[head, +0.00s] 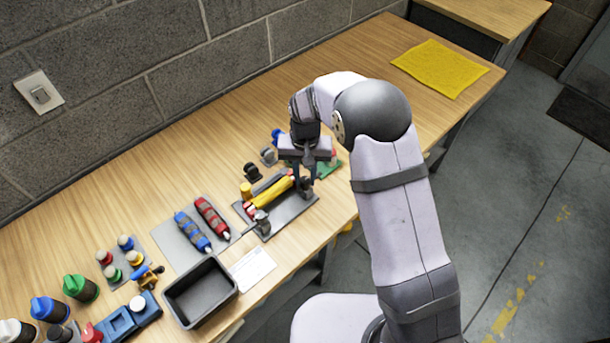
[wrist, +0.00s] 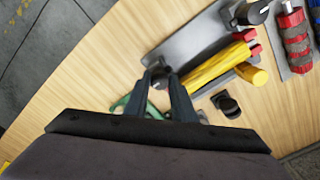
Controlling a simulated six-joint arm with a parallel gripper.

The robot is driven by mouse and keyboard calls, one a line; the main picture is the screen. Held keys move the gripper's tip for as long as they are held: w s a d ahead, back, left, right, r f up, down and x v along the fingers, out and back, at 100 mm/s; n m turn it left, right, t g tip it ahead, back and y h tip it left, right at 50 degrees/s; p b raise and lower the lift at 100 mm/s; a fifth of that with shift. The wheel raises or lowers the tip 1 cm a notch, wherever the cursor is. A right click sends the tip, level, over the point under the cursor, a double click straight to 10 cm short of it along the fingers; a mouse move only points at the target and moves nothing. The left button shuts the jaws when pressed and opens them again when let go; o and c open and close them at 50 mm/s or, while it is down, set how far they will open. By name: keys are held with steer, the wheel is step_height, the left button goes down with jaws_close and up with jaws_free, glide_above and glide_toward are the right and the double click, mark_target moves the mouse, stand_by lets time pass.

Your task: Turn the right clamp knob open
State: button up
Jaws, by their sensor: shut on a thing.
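A dark fixture plate (head: 284,216) lies on the workbench, holding a yellow cylindrical piece (head: 271,192), which also shows in the wrist view (wrist: 218,67). The left clamp knob (head: 261,222) is at the plate's near left end and shows in the wrist view (wrist: 256,12). My gripper (head: 306,184) points down over the plate's right end. In the wrist view its fingers (wrist: 164,80) close on the dark right clamp knob (wrist: 158,77), of which only a small part shows. The knob's turn angle is hard to tell.
A grey mat with blue (head: 191,231) and red (head: 212,217) tools lies left of the fixture, with a black tray (head: 200,291) in front. A yellow cloth (head: 440,68) lies far right. Small black parts (wrist: 228,104) and a green item (wrist: 120,106) are near my gripper.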

mark_target(305, 179)
steer(key=shift+w+r, duration=0.1)
steer(key=shift+r, duration=0.05)
steer(key=o, duration=1.1)
steer(key=shift+c, duration=0.2)
steer(key=shift+r+b, duration=1)
steer(key=shift+r, duration=2.6)
